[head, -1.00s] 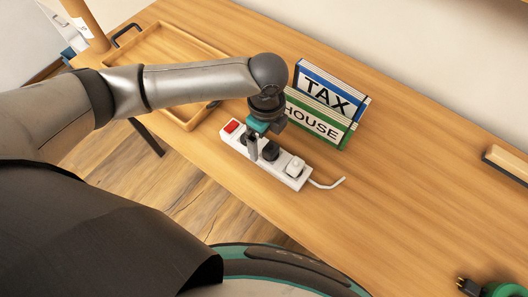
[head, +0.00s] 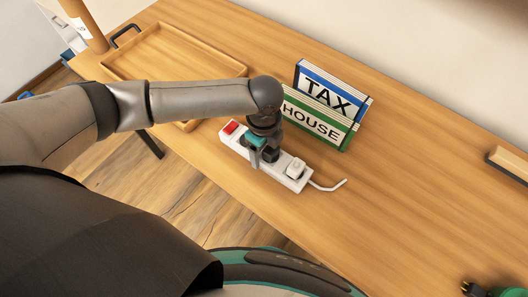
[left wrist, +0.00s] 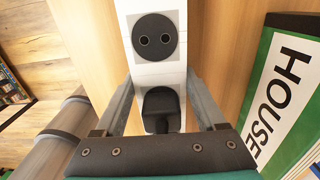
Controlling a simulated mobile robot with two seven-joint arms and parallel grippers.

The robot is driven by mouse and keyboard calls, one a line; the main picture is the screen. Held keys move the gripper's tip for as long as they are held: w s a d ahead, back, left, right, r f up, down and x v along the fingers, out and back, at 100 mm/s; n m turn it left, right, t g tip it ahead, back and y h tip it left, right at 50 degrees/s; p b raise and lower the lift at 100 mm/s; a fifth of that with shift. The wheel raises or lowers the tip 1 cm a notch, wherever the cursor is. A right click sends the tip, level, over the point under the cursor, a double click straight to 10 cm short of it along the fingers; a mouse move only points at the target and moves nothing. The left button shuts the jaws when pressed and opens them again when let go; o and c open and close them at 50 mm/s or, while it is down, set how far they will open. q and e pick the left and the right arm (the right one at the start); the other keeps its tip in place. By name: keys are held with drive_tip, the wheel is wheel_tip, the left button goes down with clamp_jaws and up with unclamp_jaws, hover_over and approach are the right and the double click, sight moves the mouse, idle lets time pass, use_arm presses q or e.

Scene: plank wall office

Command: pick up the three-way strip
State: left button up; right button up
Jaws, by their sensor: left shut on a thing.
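My left gripper (head: 262,156) is down over the middle of the strip. In the left wrist view its two fingers (left wrist: 164,96) press on both sides of the strip (left wrist: 148,72), around a black plug (left wrist: 161,106). A dark round socket face with two holes (left wrist: 154,38) shows ahead of the fingers. The strip seems to rest on the table. My right gripper is not in view.
A blue TAX sign (head: 326,93) and a green HOUSE sign (head: 311,120) stand close behind the strip. An empty wooden tray (head: 205,59) lies at the back left. A green item (head: 478,291) is at the lower right. The table to the right is mostly clear.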

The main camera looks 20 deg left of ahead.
use_arm(q)
clamp_jaws()
idle(0.3)
drive_tip(key=shift+r, duration=0.15)
